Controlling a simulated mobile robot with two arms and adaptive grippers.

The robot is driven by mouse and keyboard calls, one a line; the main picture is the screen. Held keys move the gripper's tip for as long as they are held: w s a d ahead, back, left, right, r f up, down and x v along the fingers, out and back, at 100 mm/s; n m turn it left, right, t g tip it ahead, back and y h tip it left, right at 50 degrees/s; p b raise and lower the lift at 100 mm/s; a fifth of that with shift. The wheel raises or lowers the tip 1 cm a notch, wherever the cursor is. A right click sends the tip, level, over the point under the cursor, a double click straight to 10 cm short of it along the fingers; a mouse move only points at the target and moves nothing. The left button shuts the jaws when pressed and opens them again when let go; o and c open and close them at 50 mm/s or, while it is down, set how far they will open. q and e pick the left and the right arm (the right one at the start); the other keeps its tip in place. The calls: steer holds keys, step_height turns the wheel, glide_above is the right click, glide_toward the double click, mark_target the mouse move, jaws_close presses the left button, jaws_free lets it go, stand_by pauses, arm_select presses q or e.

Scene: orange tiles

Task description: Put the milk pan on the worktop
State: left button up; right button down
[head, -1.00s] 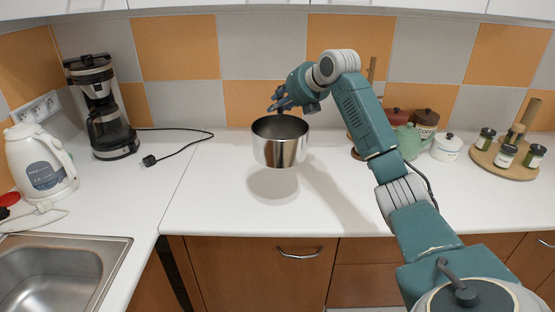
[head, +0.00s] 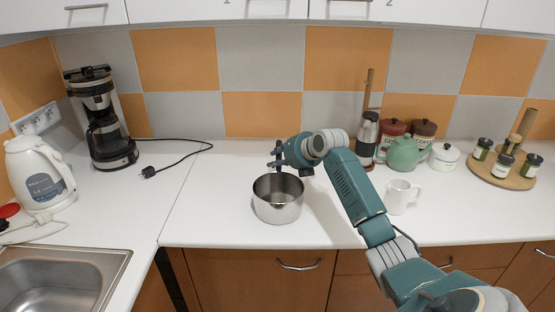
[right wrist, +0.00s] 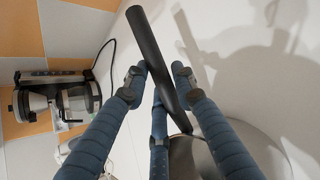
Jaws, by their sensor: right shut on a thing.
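The milk pan (head: 278,205) is a shiny steel pot with a dark inside. It is upright at the worktop (head: 205,215), near the front edge. It looks to be on the surface or barely above it; I cannot tell which. My right gripper (head: 277,160) is at the pan's far side, shut on its handle. In the right wrist view the black handle (right wrist: 150,50) lies between the blue fingers of the gripper (right wrist: 155,80), and part of the pan (right wrist: 190,157) shows below. My left gripper is not in view.
A white mug (head: 400,197) stands right of the pan, beyond my right forearm. The coffee maker (head: 106,125), kettle (head: 38,172) and sink (head: 60,280) are left. The worktop left of the pan is clear.

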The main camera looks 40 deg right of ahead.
steer(key=c, duration=1.4)
jaws_free()
steer(key=shift+c, duration=0.2)
steer(key=shift+s, duration=0.1)
steer(key=b+v, duration=0.2)
steer(key=v, duration=1)
steer(key=shift+r, duration=0.2)
